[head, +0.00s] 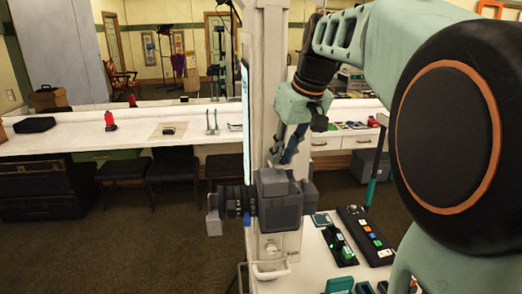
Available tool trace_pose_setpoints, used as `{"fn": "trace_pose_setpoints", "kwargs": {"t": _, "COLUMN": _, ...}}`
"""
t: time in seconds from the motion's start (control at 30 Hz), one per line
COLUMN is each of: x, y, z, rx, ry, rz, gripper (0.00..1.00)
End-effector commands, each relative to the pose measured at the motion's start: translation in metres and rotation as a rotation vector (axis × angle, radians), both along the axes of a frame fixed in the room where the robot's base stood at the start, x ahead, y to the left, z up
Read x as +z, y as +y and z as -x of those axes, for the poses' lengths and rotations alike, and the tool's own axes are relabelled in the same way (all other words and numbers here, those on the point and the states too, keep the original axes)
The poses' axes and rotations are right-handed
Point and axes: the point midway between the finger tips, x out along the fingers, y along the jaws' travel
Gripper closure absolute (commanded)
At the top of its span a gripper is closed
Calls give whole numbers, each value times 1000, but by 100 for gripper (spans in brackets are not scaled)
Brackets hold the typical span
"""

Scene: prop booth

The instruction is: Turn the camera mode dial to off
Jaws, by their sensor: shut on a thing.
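A grey camera (283,196) with a dark lens barrel (238,199) pointing left stands in the middle of the head view, in front of a pale column. My gripper (287,158) comes down from above with its dark fingers at the top of the camera. The fingers are shut at the place where the mode dial sits. The dial itself is too small and covered to make out, so its setting cannot be read.
A white table (309,262) at the lower right holds a black control box with coloured buttons (365,232) and a black device with a green part (340,247). A long white counter (90,137) with a red item (110,122) runs behind. Dark chairs (173,168) stand before it.

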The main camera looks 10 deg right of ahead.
Motion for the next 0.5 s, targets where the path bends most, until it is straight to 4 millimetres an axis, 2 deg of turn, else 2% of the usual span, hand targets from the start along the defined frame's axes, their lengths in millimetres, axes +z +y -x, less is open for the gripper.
{"fn": "trace_pose_setpoints", "kwargs": {"t": 0.2, "x": 2, "y": -2, "z": -1, "rx": 90, "ry": -2, "rz": 1, "gripper": 100}}
{"fn": "trace_pose_setpoints", "kwargs": {"t": 0.5, "x": 1, "y": -2, "z": -1, "rx": 135, "ry": -3, "rz": 2, "gripper": 100}}
